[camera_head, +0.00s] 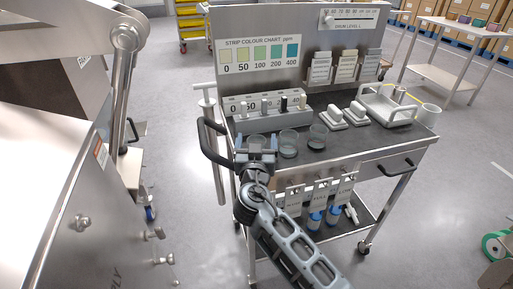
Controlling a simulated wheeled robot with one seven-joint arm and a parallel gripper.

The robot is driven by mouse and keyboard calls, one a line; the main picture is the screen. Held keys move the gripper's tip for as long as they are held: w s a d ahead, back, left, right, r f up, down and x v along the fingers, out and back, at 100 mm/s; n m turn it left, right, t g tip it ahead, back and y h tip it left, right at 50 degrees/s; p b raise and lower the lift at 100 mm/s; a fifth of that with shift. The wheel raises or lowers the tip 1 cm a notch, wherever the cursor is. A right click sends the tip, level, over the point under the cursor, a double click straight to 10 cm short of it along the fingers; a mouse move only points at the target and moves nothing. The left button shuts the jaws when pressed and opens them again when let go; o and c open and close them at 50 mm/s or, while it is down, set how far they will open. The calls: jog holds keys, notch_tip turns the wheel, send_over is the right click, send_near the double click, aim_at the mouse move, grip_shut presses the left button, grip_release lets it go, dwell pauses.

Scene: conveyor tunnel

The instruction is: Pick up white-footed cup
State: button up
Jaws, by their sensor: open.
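Small clear cups stand in a row on the dark top of a steel cart. One cup (257,141) is at the left, just beyond or between my gripper's fingers and partly hidden by them. My gripper (256,156) is open over the cart's front left edge, at the left cup. I cannot tell whether the fingers touch it.
Behind the cups is a grey rack (268,116) with small upright pieces. A dark handle (209,149) juts from the cart's left end. Steel machinery (55,200) fills the left.

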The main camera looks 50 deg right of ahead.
jog(key=c, duration=1)
jog(key=shift+c, duration=0.3)
jog(key=shift+r, duration=0.15)
